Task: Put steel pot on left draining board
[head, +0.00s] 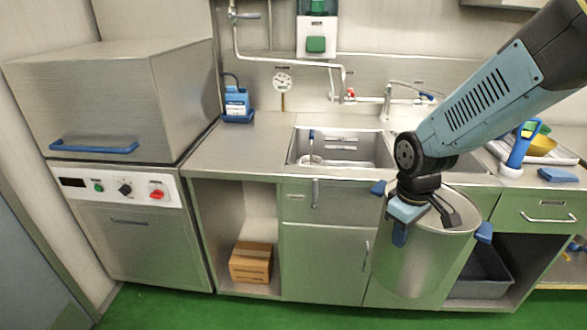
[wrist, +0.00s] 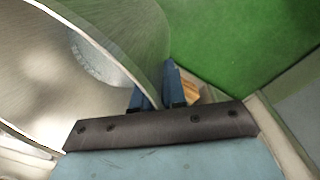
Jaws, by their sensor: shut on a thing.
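The steel pot (head: 420,262) is a large cylinder with blue handles. It hangs upright or nearly so in front of the counter, to the right of the sink basin. The left draining board (head: 240,148) is the bare steel counter left of the sink.
A steel hood machine (head: 115,95) stands left. A cardboard box (head: 251,263) sits below the counter.

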